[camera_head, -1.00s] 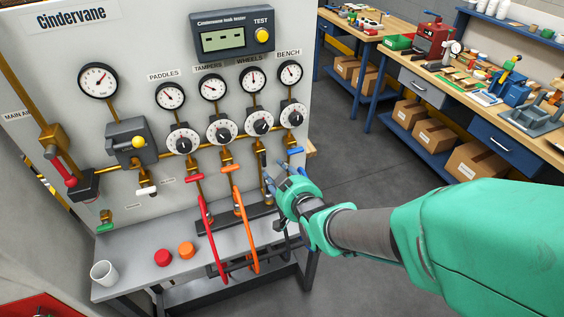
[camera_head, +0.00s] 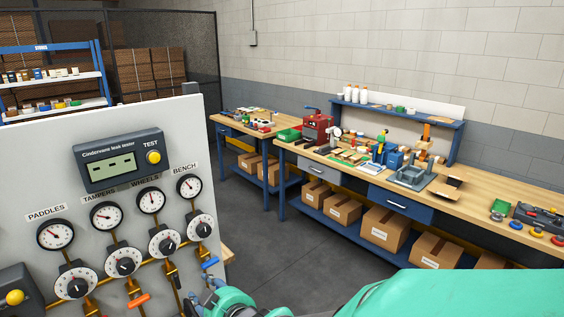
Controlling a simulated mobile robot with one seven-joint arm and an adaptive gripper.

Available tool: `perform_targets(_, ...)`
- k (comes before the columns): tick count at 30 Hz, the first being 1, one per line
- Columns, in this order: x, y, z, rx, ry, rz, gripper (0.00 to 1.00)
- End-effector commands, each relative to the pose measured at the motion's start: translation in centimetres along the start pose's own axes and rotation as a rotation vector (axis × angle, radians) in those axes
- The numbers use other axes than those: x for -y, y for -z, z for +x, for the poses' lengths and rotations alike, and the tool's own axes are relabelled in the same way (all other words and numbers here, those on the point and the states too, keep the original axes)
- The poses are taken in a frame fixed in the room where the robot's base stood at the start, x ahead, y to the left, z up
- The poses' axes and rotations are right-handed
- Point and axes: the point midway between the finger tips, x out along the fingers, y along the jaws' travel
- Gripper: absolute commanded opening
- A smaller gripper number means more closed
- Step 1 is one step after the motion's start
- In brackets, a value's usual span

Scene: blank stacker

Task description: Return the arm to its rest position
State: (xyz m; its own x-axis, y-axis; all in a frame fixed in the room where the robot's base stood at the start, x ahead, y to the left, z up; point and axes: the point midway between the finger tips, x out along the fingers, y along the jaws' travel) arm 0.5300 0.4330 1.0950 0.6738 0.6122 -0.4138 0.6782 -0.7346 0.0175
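My green arm (camera_head: 450,295) enters from the bottom right and reaches toward the lower part of the grey gauge panel (camera_head: 60,175). My gripper (camera_head: 212,300) shows at the bottom edge, just below the blue lever (camera_head: 210,263) under the BENCH dial. Its fingers are small and partly cut off by the frame edge, so I cannot tell whether they are open or shut, or touching anything.
The panel carries a leak tester (camera_head: 118,160), several gauges and dials, and an orange lever (camera_head: 138,301). A long wooden workbench (camera_head: 480,205) with tools stands at right, with cardboard boxes (camera_head: 383,228) below. Grey floor (camera_head: 275,245) between is clear. A blue shelf (camera_head: 55,88) stands back left.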

Motion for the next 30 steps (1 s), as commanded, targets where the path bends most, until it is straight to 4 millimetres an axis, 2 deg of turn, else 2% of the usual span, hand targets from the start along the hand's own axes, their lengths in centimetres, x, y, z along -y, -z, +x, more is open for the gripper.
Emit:
perform_targets(5,-5.3,1.2,-3.4,0.064,-0.082,0.036,0.38)
perform_targets(8,-8.9,1.7,-6.4,0.116,-0.139,0.067,0.38)
perform_targets(12,-13.5,1.6,-11.7,0.2,-0.221,0.121,0.38)
perform_targets(18,-18.3,0.6,-20.2,0.314,-0.326,0.21,0.38)
perform_targets(24,-20.6,-1.3,-29.3,0.426,-0.418,0.313,0.38)
perform_targets(30,-20.5,-3.8,-38.0,0.528,-0.492,0.422,0.38)
